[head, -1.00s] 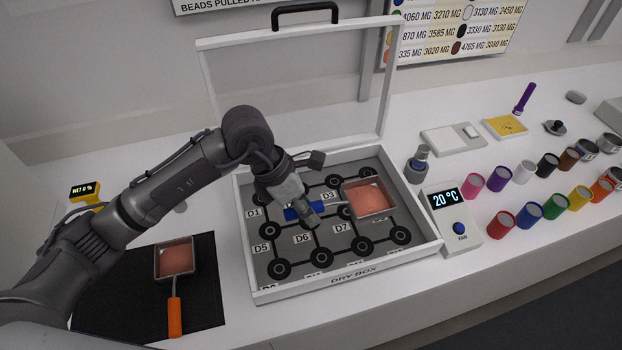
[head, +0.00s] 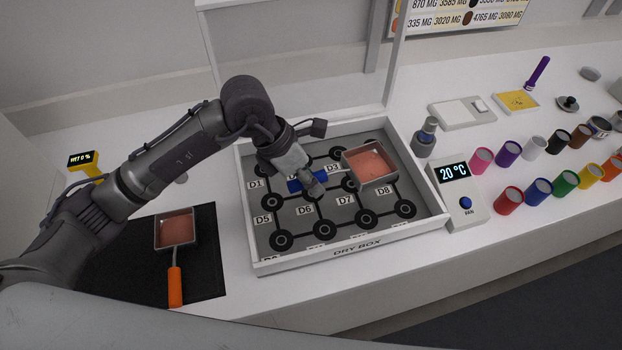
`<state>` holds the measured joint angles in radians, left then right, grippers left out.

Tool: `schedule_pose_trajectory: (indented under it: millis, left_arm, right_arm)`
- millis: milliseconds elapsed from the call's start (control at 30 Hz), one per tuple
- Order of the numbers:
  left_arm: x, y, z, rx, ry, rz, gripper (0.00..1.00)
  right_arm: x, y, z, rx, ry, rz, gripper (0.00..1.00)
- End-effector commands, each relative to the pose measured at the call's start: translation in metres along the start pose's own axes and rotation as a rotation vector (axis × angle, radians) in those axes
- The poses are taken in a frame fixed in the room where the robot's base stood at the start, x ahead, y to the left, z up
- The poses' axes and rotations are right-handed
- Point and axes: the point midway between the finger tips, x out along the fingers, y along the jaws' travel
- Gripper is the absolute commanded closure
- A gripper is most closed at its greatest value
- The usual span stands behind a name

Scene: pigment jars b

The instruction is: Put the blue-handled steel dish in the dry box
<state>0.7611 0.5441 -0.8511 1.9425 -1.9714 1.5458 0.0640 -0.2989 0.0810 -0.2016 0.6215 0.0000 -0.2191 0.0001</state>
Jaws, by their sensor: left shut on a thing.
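The steel dish (head: 370,165) is square and holds a pinkish-red layer. It is inside the dry box (head: 345,247), over the right part of the marked grid, near D3 and D8. Its blue handle (head: 296,185) points left, partly hidden by my left gripper (head: 312,184), which is shut on it. I cannot tell whether the dish touches the box floor. The dry box is open, with its clear-framed lid raised at the back. My right gripper is out of view.
An orange-handled dish (head: 175,229) with similar contents lies on a black mat (head: 205,285) at left. A 20 °C fan unit (head: 460,195), a grey bottle (head: 425,138) and several coloured jars (head: 508,200) stand right of the box.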

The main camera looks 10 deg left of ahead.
Motion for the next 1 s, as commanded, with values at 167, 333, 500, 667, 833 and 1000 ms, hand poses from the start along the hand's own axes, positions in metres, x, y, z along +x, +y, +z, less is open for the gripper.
schedule_pose_trajectory:
  millis: [167, 333, 500, 667, 833, 1000]
  left_arm:
    - [0.018, 0.004, -0.007, 0.001, -0.002, 0.0, 1.0]
    - [0.032, 0.007, -0.013, 0.001, -0.002, -0.001, 1.0]
    - [0.045, 0.01, -0.019, 0.001, -0.002, 0.0, 1.0]
    - [0.057, 0.013, -0.025, 0.001, -0.001, 0.0, 1.0]
    - [0.071, 0.016, -0.031, 0.001, -0.002, 0.0, 1.0]
    - [0.083, 0.019, -0.036, 0.001, -0.002, 0.0, 1.0]
  right_arm:
    - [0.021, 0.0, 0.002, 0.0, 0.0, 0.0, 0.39]
    - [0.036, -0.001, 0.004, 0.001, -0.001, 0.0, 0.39]
    - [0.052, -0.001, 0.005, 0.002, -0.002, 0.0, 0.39]
    - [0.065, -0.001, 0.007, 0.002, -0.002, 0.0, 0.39]
    - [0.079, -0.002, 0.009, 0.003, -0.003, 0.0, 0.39]
    - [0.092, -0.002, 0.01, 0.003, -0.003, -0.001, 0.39]
